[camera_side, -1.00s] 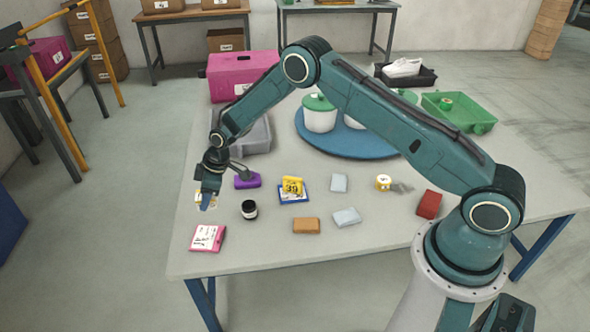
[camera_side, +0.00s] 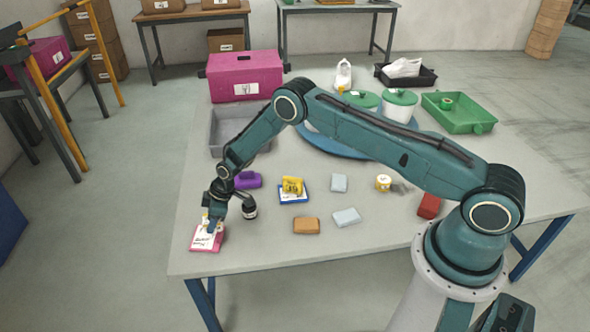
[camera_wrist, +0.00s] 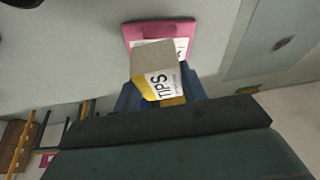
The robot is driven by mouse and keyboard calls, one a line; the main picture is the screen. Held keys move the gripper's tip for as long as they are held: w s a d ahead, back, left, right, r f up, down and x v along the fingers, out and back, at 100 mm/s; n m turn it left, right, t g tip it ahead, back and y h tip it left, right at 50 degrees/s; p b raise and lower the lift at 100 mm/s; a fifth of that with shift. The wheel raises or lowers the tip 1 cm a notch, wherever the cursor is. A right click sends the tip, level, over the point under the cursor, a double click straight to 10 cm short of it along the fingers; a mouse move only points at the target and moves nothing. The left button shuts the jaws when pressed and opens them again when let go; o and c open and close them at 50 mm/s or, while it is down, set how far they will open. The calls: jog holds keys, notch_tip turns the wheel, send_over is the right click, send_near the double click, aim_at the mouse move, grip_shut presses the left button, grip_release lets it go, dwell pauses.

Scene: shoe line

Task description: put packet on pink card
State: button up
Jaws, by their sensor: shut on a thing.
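My gripper (camera_side: 213,226) is at the front left of the table in the side view, pointing down over the pink card. It is shut on a small white and yellow packet marked TIPS, which shows between the blue fingers in the wrist view (camera_wrist: 160,76). In the side view the packet (camera_side: 205,220) is mostly hidden by the fingers. The pink card (camera_side: 203,245) lies flat with a white printed label and also shows behind the packet in the wrist view (camera_wrist: 134,34). I cannot tell whether the packet touches the card.
A dark jar (camera_side: 250,210) stands close right of my gripper, with a purple block (camera_side: 247,179) behind. A yellow block (camera_side: 292,185) sits on a blue-edged card. An orange-brown block (camera_side: 306,226) and pale packets (camera_side: 347,217) lie further right. A grey bin (camera_side: 222,147) stands behind.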

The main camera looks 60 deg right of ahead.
jog(key=shift+f, duration=1.05)
jog(key=shift+f, duration=0.4)
jog(key=o, duration=1.1)
jog(key=shift+r, duration=0.1)
jog(key=shift+r, duration=0.35)
jog(key=v, duration=1.2)
